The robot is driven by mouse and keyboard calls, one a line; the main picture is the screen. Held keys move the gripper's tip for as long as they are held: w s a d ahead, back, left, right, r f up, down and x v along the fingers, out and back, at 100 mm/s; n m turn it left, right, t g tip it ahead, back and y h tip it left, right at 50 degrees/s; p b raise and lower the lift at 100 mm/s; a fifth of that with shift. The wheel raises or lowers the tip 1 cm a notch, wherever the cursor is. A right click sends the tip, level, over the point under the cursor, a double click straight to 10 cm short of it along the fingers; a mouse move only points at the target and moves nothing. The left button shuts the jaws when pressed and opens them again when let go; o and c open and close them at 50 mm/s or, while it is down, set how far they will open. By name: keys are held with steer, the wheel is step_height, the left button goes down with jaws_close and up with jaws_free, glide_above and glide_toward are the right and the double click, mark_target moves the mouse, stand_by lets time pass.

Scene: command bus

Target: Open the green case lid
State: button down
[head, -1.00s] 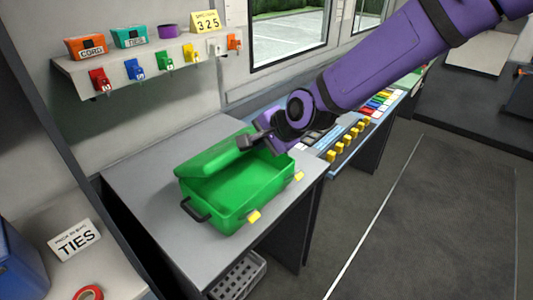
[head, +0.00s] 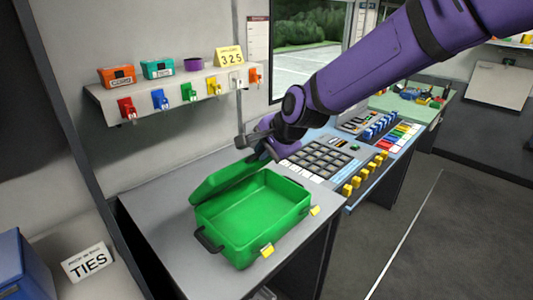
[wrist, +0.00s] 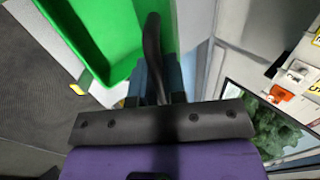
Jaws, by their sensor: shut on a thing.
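The green case (head: 265,218) stands on a grey worktop with its inside facing up. It looks empty where I can see in. Its lid (head: 228,180) is raised and leans back along the far left side. My gripper (head: 262,150) is at the lid's upper right end. In the wrist view my gripper (wrist: 154,86) is shut on a curved black bar (wrist: 152,50) beside the green case (wrist: 100,40). How the bar joins the lid is hidden. Two yellow latches (head: 267,250) show on the case's front, and a black handle (head: 207,240) on its left end.
A button console (head: 320,160) with yellow switches adjoins the worktop on the right. A wall shelf (head: 170,100) with bins and colored tagged items hangs behind. A TIES sign (head: 87,262) stands at lower left. The worktop (head: 165,215) is clear left of the case.

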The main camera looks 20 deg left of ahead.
stand_by(0.3)
steer(key=c, duration=1.2)
jaws_free()
steer(key=v, duration=1)
steer(key=shift+d+r, duration=0.2)
steer(key=shift+r, duration=0.05)
steer(key=shift+d, duration=0.1)
